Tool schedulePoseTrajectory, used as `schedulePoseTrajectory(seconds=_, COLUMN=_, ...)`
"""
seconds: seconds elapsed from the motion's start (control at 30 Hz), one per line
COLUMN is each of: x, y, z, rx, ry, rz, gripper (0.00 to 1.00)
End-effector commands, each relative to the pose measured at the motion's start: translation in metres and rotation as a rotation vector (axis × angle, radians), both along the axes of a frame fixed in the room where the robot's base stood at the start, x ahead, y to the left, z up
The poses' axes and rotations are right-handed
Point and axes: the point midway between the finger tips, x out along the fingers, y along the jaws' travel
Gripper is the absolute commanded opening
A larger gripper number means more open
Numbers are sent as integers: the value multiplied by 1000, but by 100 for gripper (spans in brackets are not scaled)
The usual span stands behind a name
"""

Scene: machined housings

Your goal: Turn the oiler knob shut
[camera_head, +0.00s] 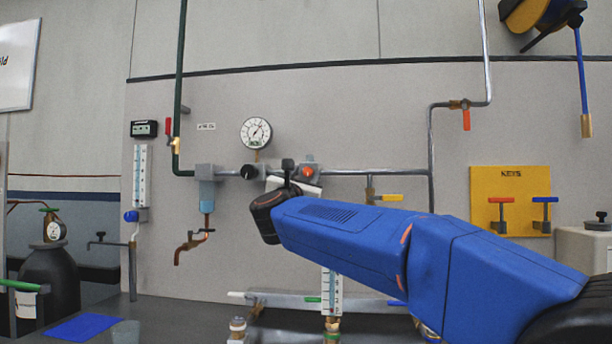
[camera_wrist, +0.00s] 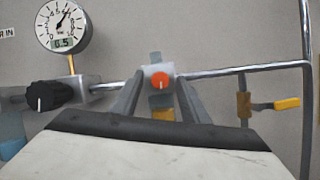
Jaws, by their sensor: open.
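The oiler knob (camera_wrist: 162,80) is an orange-red round knob with a pale pointer mark, on a small grey block in the pipe line. An amber part shows below the block in the wrist view. The knob also shows in the head view (camera_head: 307,170), just beyond my wrist. My gripper (camera_wrist: 158,84) is open, with one grey finger on each side of the knob in the wrist view. Its fingertips appear close to the block; I cannot tell whether they touch the knob. In the head view my blue arm and black wrist hide most of the gripper.
A black knob (camera_wrist: 48,95) sits left of the oiler, with a round pressure gauge (camera_wrist: 63,25) above it. A yellow-handled valve (camera_wrist: 286,104) hangs to the right. A blue-bowled filter (camera_head: 206,194) and a yellow key board (camera_head: 511,200) are farther off.

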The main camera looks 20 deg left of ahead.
Motion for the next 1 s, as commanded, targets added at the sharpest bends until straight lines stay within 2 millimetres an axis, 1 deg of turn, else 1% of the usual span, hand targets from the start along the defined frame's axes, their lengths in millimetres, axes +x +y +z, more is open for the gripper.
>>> schedulePoseTrajectory(seconds=0.1, x=4, y=0, z=2, rx=1, ry=-1, rz=-1, gripper=41)
schedulePoseTrajectory(seconds=0.37, x=4, y=0, z=2, rx=0, ry=-1, rz=0, gripper=41)
schedulePoseTrajectory(seconds=0.4, x=4, y=0, z=2, rx=0, ry=-1, rz=0, gripper=32)
schedulePoseTrajectory(seconds=0.47, x=4, y=0, z=2, rx=0, ry=-1, rz=0, gripper=18)
schedulePoseTrajectory(seconds=0.5, x=4, y=0, z=2, rx=0, ry=-1, rz=0, gripper=8)
schedulePoseTrajectory(seconds=0.53, x=4, y=0, z=2, rx=0, ry=-1, rz=0, gripper=1)
schedulePoseTrajectory(seconds=0.8, x=5, y=0, z=2, rx=-14, ry=-4, rz=-1, gripper=0)
schedulePoseTrajectory(seconds=1.0, x=5, y=-1, z=2, rx=-87, ry=-21, rz=-1, gripper=0)
